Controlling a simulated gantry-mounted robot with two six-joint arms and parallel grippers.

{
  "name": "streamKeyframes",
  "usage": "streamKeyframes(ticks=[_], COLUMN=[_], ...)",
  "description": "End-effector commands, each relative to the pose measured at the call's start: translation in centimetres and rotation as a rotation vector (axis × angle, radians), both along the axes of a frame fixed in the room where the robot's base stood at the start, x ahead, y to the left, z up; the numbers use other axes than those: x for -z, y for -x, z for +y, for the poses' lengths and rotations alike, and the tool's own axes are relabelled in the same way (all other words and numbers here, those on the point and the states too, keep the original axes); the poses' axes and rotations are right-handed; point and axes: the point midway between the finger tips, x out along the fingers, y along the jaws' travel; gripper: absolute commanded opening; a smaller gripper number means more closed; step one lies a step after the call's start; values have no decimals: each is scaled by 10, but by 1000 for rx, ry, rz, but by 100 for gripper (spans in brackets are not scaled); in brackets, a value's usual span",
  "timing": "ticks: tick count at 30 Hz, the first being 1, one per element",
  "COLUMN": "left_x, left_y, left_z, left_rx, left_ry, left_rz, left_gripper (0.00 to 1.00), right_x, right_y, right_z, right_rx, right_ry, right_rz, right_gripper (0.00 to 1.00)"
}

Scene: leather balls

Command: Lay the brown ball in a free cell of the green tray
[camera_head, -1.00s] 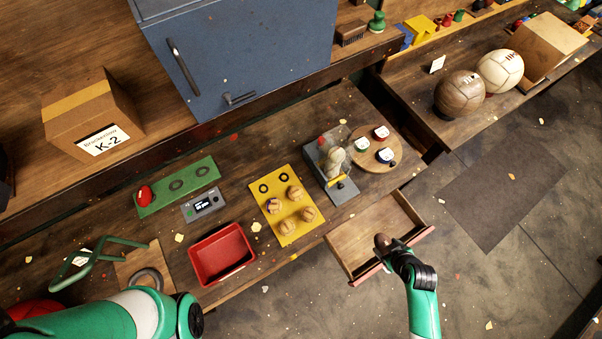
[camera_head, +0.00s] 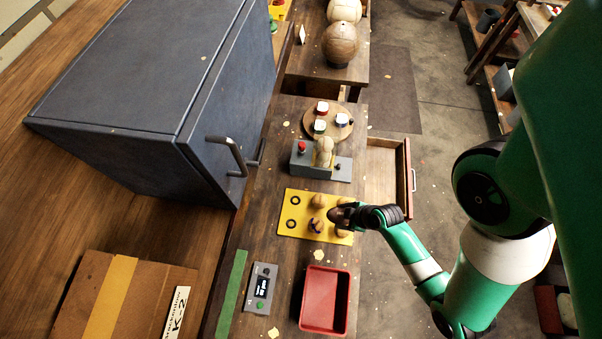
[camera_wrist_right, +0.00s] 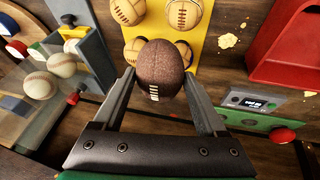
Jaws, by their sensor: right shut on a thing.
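My right gripper (camera_head: 348,216) is shut on the brown ball (camera_head: 339,218). In the right wrist view the brown ball (camera_wrist_right: 160,68) is dark, pebbled leather with white lacing, between the two fingers of the right gripper (camera_wrist_right: 160,88). In the head view it appears over the yellow tray's edge. The green tray (camera_head: 232,292) shows only as a strip at the lower middle; its cells are out of that view. In the wrist view, part of the green tray (camera_wrist_right: 245,119) shows at right with a red ball (camera_wrist_right: 283,135). My left gripper is out of view.
A yellow tray (camera_head: 287,226) holds several tan balls and has two empty rings. A blue cabinet (camera_head: 150,90) rises at left. A drawer (camera_head: 384,172) stands open.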

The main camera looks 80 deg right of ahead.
Motion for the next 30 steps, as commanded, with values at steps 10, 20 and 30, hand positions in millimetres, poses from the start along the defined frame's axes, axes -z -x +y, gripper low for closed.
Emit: streamKeyframes(ticks=[10,20,30], left_x=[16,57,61], left_y=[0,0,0], left_z=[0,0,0], left_rx=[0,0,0], left_ry=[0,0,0], left_rz=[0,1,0], left_gripper=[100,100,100], right_x=[23,84,96], right_y=[-51,-119,-132], right_z=[-11,-28,-32], right_rx=[-18,-3,-1], right_ry=[4,0,-1], right_rz=[-3,0,1], right_gripper=[13,13,13])
